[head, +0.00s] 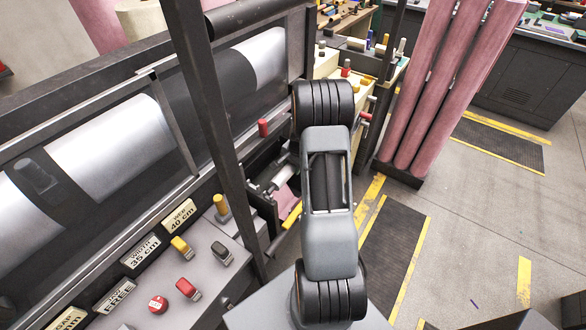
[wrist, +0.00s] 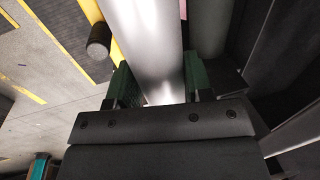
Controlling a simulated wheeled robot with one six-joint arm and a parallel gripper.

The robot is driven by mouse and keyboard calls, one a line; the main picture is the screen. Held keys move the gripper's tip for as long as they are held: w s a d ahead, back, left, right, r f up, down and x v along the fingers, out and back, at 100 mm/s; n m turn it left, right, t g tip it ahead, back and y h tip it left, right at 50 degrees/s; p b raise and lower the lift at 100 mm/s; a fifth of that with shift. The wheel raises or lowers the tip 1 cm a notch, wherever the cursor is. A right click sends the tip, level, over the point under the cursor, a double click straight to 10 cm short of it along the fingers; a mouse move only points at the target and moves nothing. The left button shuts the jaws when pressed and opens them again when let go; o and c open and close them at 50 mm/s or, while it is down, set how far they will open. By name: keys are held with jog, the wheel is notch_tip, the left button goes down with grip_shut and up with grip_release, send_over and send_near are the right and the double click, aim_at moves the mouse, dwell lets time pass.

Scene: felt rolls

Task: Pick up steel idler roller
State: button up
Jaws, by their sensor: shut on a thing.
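The steel idler roller (wrist: 147,40) is a smooth, shiny cylinder in the wrist view. It runs from the top edge down between the jaws. My gripper (wrist: 160,85) is shut on it, with one green-padded finger on each side. The far end of the roller is out of the frame. In the head view my own arm covers the gripper. A short piece of shiny metal (head: 277,181) shows left of my arm, but I cannot tell whether it is this roller.
Left of my arm stands a machine with large rolls behind a dark frame post (head: 212,110). Its control panel (head: 160,275) has coloured knobs. Pink felt rolls (head: 455,85) stand upright at the right. A dark cylinder (wrist: 99,41) is left of the roller. Open floor (head: 480,230) lies at the right.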

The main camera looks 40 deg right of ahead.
jog(key=s+d+r+b, duration=0.3)
jog(key=s+d+r, duration=0.4)
jog(key=d+r, duration=0.4)
jog(key=shift+s+d+r+b, duration=0.15)
jog(key=shift+d+r+b, duration=0.2)
jog(key=shift+d, duration=0.15)
jog(key=shift+a, duration=0.1)
dwell(1.3)
